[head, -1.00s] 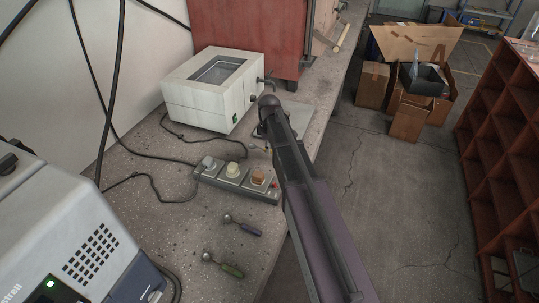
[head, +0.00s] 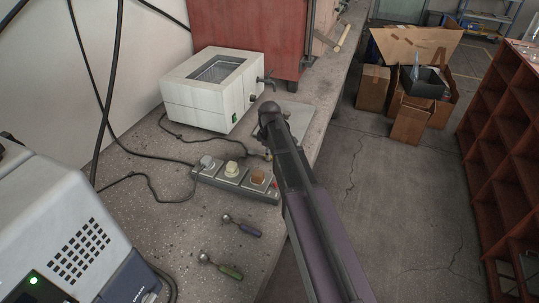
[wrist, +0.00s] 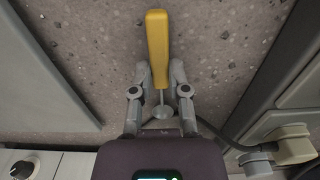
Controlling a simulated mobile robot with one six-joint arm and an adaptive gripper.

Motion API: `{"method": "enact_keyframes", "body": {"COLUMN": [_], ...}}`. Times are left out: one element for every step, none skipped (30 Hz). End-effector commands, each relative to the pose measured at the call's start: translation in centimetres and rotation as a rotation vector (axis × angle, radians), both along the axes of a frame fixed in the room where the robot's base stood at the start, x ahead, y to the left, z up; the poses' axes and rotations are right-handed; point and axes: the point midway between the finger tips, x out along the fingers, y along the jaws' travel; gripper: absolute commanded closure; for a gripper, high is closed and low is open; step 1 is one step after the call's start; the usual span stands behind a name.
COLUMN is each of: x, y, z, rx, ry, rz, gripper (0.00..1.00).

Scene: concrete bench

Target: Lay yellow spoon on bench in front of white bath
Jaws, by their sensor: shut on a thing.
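The yellow spoon (wrist: 157,48) is in my gripper (wrist: 161,92) in the wrist view. Its yellow handle points away from the gripper, and its metal neck and round end lie between the fingers. Whether the spoon touches the bench cannot be told. The white bath (head: 213,92), with an open rectangular top, stands on the bench (head: 150,160) at the back. My arm reaches over the bench just right of and nearer than the bath.
A power strip (head: 235,178) with plugs lies nearer than the bath; its cables run left. Two scoops with purple (head: 249,229) and green (head: 230,271) handles lie nearer still. A flat grey plate (head: 296,117) lies right of the bath. A grey-blue machine (head: 70,235) fills the near left.

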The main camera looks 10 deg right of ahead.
Motion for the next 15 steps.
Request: {"method": "enact_keyframes", "body": {"x": [0.0,0.0,0.0,0.0,0.0,0.0,0.0,0.0,0.0,0.0,0.0,0.0,0.0,0.0,0.0], "y": [0.0,0.0,0.0,0.0,0.0,0.0,0.0,0.0,0.0,0.0,0.0,0.0,0.0,0.0,0.0], "z": [-0.24,-0.32,-0.4,-0.27,-0.25,-0.25,-0.25,-0.25,-0.25,-0.25,-0.24,-0.24,-0.24,-0.24,-0.24], "rx": [0.0,0.0,0.0,0.0,0.0,0.0,0.0,0.0,0.0,0.0,0.0,0.0,0.0,0.0,0.0], "ry": [0.0,0.0,0.0,0.0,0.0,0.0,0.0,0.0,0.0,0.0,0.0,0.0,0.0,0.0,0.0], "rz": [0.0,0.0,0.0,0.0,0.0,0.0,0.0,0.0,0.0,0.0,0.0,0.0,0.0,0.0,0.0], "gripper": [1.0,1.0,1.0,0.7,0.61,0.49,0.44,0.44,0.44,0.44,0.44,0.44,0.44,0.44,0.44]}}
